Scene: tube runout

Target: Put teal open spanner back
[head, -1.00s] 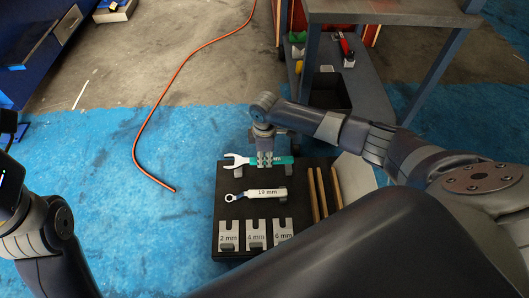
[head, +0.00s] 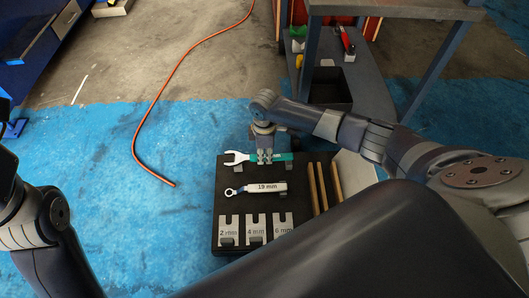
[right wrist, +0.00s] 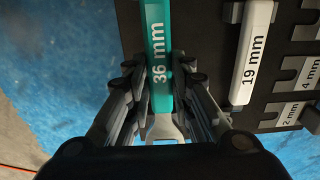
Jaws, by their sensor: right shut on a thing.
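The teal open spanner (head: 283,157) lies level across the top of the black tool board (head: 222,208), its silver open jaw to the left. In the right wrist view its handle (right wrist: 160,55) reads "36 mm". My right gripper (head: 265,156) is over the spanner from above, shut on its handle near the jaw end; the right wrist view shows the fingers (right wrist: 162,88) on both sides. Grey holders show just below the spanner; I cannot tell whether it rests in them. My left arm shows at the left edge, its gripper out of view.
A white-handled 19 mm ring spanner (head: 266,187) sits below on the board. Tags for 2, 4 and 6 mm (head: 255,230) stand along the front, with wooden strips (head: 322,187) at right. A grey cart (head: 365,95) stands behind; an orange cable (head: 160,108) crosses the floor.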

